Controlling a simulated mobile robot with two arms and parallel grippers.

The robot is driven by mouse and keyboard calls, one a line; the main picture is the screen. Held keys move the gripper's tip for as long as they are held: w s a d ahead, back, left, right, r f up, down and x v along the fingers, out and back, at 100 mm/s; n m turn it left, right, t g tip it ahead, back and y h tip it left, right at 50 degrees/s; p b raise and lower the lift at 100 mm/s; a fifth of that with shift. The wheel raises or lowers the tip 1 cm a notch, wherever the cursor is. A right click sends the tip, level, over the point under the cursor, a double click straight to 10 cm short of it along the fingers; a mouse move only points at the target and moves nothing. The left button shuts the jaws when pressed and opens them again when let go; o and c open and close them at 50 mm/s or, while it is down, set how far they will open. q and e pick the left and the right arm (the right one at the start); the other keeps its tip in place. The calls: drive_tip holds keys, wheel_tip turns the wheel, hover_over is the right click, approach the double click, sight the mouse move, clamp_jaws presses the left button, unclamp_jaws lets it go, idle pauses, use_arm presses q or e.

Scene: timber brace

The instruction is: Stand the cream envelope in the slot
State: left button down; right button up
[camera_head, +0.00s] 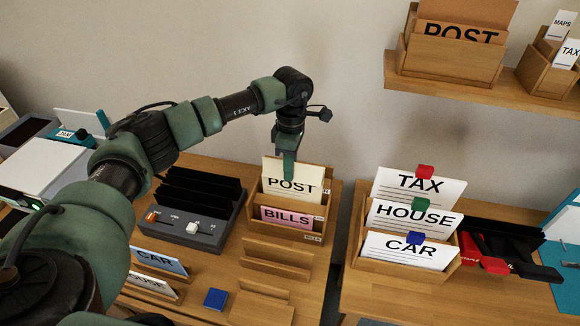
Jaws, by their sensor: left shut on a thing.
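The cream envelope (309,180), lettered POST, is upright at the rear of a wooden two-part letter holder (321,211). My left gripper (289,170) comes down from above and is shut on its upper edge near the middle. The envelope's lower part is hidden behind a pink BILLS envelope (288,218) in the front part. I cannot tell whether its bottom edge rests on the slot floor. My right gripper is not in view.
A black rack on a grey base (190,228) stands close left of the holder. Low wooden stands (277,257) lie in front. A holder with TAX, HOUSE and CAR cards (412,221) is to the right. A shelf (480,90) hangs at upper right.

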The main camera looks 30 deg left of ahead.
use_arm(q)
drive_tip(key=shift+f+b, duration=0.75)
drive_tip(key=shift+f, duration=0.45)
drive_tip(key=c, duration=1.3)
unclamp_jaws()
drive_tip(key=shift+o, duration=0.2)
drive_tip(key=o, duration=0.5)
drive_tip(key=shift+r, duration=0.1)
